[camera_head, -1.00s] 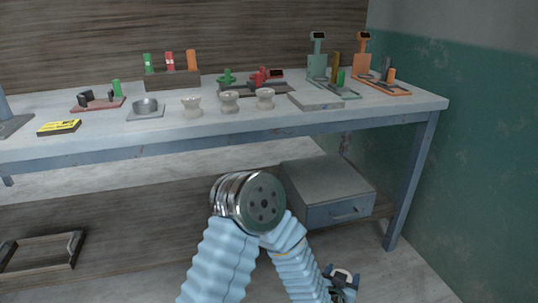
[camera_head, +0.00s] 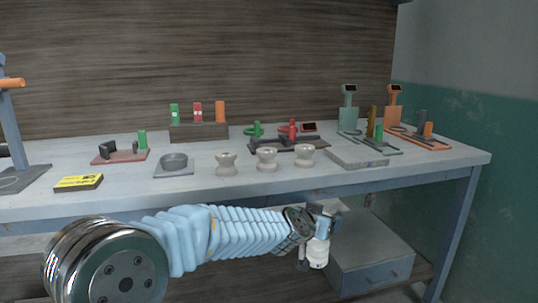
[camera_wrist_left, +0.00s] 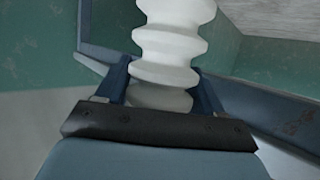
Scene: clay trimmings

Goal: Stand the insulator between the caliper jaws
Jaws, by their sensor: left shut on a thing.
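A white ribbed insulator (camera_wrist_left: 172,45) is between the two fingers of my left gripper (camera_wrist_left: 160,90) in the left wrist view. In the head view my left gripper (camera_head: 312,240) is in front of the bench, below its front edge, with the white insulator (camera_head: 318,253) at its fingers. A dark fixture (camera_head: 290,144) with a red part, a green part and a small display lies on the bench. Green (camera_head: 350,115) and orange (camera_head: 394,112) upright gauges with displays stand at the right. I cannot tell for certain which one is the caliper. My right gripper is out of view.
Three pale spool-shaped pieces (camera_head: 266,160) and a grey slab (camera_head: 356,159) stand near the bench's front edge (camera_head: 430,177). A drawer box (camera_head: 370,265) is below.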

